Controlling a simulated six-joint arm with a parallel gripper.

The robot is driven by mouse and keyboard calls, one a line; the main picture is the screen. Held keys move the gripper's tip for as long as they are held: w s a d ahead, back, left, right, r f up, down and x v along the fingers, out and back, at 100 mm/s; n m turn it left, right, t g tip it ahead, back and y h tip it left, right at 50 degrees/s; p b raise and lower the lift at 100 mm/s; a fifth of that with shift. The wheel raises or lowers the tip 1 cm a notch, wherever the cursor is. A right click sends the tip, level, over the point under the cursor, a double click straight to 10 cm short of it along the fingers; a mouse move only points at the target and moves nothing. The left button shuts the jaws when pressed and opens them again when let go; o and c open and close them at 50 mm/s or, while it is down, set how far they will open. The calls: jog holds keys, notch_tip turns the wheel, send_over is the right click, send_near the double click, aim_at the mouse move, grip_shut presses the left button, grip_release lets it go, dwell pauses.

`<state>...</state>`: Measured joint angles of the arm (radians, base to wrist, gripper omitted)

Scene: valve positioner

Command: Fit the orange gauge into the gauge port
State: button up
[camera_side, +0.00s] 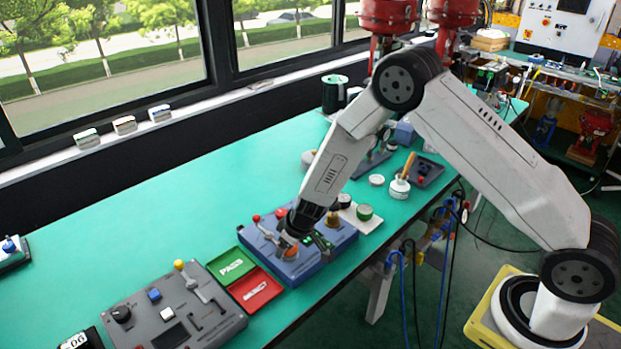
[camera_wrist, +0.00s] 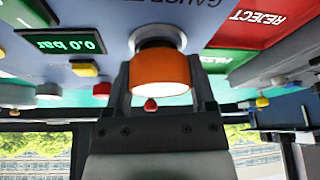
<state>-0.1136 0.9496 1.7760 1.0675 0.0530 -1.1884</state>
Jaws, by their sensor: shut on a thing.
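The orange gauge (camera_wrist: 160,70) sits between the two fingers of my gripper (camera_wrist: 161,80) in the wrist view. My gripper is shut on it. The gauge port shows as a pale ring (camera_wrist: 145,32) on the blue positioner panel, directly beyond the gauge. The gauge is lined up closely with the ring and partly hides it. I cannot tell whether it is seated or just short of it. In the side view my gripper (camera_side: 287,232) is low over the blue positioner (camera_side: 318,262), and a bit of the orange gauge (camera_side: 288,242) shows below the fingers.
A green pass tray (camera_side: 232,266) and red reject tray (camera_side: 255,290) lie left of the positioner. A grey control box (camera_side: 175,318) stands further left. The positioner's 0.0 bar display (camera_wrist: 70,43) is close to my gripper.

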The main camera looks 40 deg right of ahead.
jog(key=shift+r, duration=0.8)
dwell(0.7)
jog(key=o, duration=1.1)
jog(key=shift+c, duration=0.2)
jog(key=v, duration=1.1)
jog(key=shift+s+r, duration=0.1)
dwell(0.7)
notch_tip(320, 180, up, 7)
dwell(1.1)
jog(key=shift+d, duration=0.1)
jog(key=s+d+m, duration=0.1)
jog(key=s+d, duration=0.1)
jog(key=s, duration=0.7)
jog(key=s+d+f+m+g+h, duration=0.1)
jog(key=s+d, duration=0.2)
jog(key=s, duration=0.6)
jog(key=shift+d+m+g, duration=0.25)
jog(key=shift+m+g, duration=0.05)
jog(key=shift+m, duration=0.1)
